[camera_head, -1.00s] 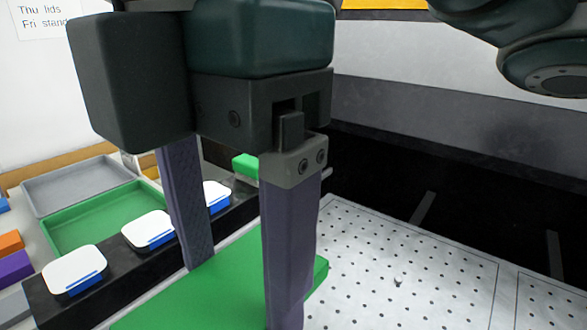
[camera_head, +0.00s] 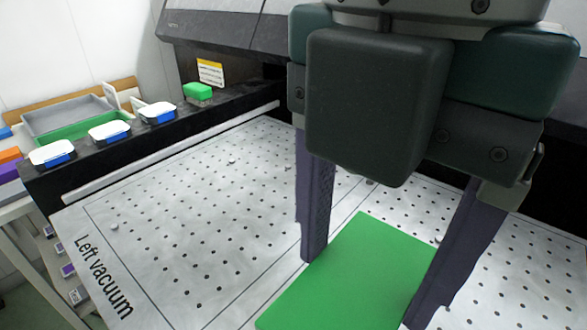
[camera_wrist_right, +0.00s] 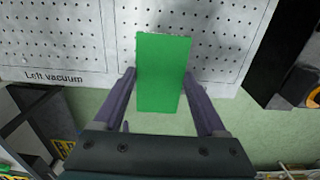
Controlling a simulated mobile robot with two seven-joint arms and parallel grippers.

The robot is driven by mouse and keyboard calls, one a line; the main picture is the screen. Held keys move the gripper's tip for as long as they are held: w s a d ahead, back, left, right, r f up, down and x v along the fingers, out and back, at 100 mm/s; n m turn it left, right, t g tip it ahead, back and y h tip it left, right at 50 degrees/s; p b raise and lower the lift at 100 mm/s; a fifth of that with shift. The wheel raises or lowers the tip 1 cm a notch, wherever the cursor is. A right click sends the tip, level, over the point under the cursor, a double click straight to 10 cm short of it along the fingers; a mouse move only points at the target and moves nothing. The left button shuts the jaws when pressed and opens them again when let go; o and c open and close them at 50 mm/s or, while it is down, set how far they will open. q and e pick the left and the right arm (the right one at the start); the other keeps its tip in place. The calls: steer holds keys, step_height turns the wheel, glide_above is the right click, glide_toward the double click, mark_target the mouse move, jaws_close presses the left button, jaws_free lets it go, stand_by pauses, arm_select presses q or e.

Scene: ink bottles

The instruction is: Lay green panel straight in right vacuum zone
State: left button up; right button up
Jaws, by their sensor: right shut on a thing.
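The green panel (camera_head: 350,275) is a flat rectangle. My right gripper (camera_head: 365,292) is shut on it, one finger along each long side; the wrist view shows the panel (camera_wrist_right: 163,75) between the fingers too. Its far end is over the perforated plate and its near end reaches past the plate's front edge. I cannot tell how high it is above the plate. The right vacuum zone (camera_head: 525,265) is right of the dividing line, partly hidden by my gripper and the panel. The zone marked "Left vacuum" (camera_head: 190,220) is bare of panels. My left gripper is not in view.
Several white-lidded blue boxes (camera_head: 108,132) and a green block (camera_head: 198,92) stand on the black ledge at the back left. Green (camera_head: 72,131) and grey (camera_head: 65,115) trays lie behind. A dark machine housing (camera_head: 225,40) stands behind the plate.

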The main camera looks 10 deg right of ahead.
step_height(320, 180, down, 10)
steer(key=shift+b, duration=0.9)
step_height(320, 180, down, 4)
steer(key=shift+r+b, duration=0.15)
steer(key=shift+b, duration=0.35)
steer(key=shift+f, duration=0.2)
steer(key=shift+f, duration=0.1)
steer(key=o, duration=1.3)
